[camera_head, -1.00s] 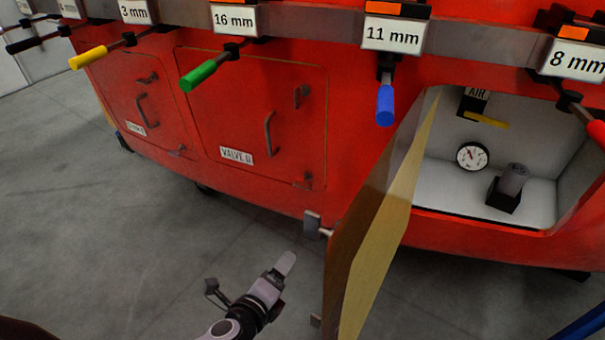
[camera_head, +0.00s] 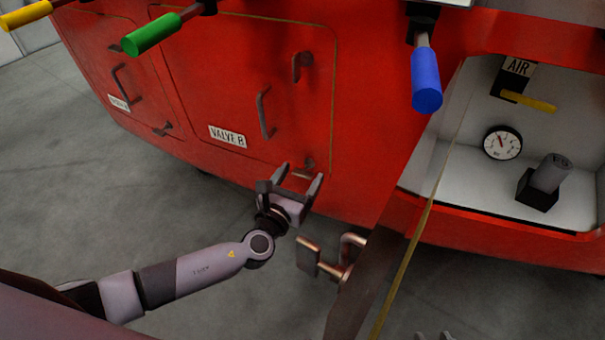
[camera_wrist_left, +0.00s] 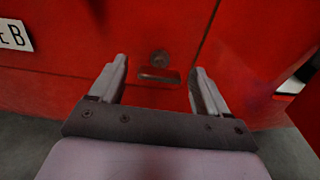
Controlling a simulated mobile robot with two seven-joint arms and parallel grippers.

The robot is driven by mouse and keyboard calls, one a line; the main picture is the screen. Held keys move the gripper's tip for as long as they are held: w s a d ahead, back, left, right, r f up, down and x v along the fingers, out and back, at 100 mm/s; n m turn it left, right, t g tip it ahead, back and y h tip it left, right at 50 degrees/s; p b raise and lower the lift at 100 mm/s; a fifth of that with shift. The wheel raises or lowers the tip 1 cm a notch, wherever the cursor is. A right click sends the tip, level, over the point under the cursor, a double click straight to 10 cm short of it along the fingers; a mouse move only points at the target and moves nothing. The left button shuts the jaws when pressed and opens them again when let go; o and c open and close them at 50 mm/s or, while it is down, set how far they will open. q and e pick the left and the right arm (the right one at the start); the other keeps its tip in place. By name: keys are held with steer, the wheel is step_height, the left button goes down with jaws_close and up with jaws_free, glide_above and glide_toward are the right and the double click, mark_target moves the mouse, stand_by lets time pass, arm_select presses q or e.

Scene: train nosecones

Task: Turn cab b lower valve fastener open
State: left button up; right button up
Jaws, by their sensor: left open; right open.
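The closed red VALVE B door (camera_head: 225,80) has a small dark fastener (camera_head: 307,165) at its lower right corner, near the door's edge. In the left wrist view the fastener (camera_wrist_left: 159,74) shows a round pivot above a bar lying about level. My left gripper (camera_head: 297,182) is open and points at the fastener from the front. In the wrist view its fingers (camera_wrist_left: 157,80) stand either side of the fastener, apart from it. Two small grey tips at the head view's bottom edge look like my right gripper (camera_head: 434,336), open, mostly out of view.
An upper fastener (camera_head: 302,66) and a handle (camera_head: 264,112) are on the same door. An open compartment door (camera_head: 372,280) with metal latches stands right of my left gripper. The compartment holds a gauge (camera_head: 502,143) and a yellow lever (camera_head: 530,102). Coloured tool handles hang above.

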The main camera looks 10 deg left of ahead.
arm_select(q)
steer(key=shift+x, duration=0.85)
steer(key=c, duration=1.1)
steer(key=shift+o, duration=0.2)
